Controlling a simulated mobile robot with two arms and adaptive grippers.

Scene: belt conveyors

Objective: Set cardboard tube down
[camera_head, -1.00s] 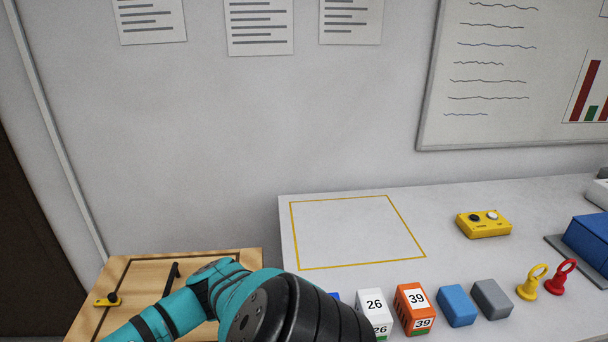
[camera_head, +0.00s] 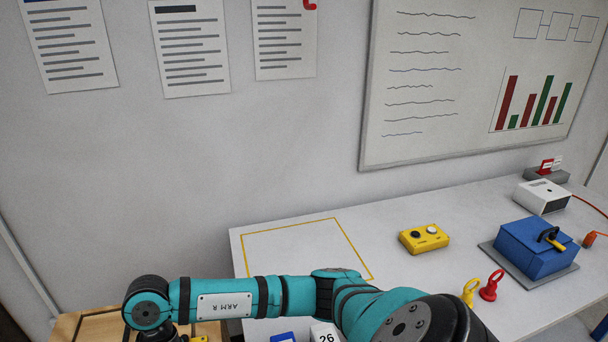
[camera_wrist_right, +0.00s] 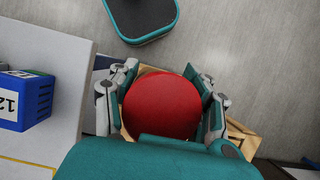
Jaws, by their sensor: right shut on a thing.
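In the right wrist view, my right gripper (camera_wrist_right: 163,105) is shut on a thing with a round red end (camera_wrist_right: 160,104). I take this to be the cardboard tube, seen end-on, so its side and lower end are hidden. The fingers press on it from both sides. Light wooden edges show around and below it, but I cannot tell whether it touches wood. In the head view my right arm reaches across to the left, above the wooden surface (camera_head: 68,328); the gripper itself is out of the frame. My left gripper is in neither view.
The grey table (camera_head: 470,235) bears an empty yellow outline (camera_head: 290,226), a yellow button box (camera_head: 424,239), a blue case (camera_head: 533,248) and two ring-topped pieces, yellow (camera_head: 469,293) and red (camera_head: 491,287). A blue box (camera_wrist_right: 24,100) stands on the table in the wrist view.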

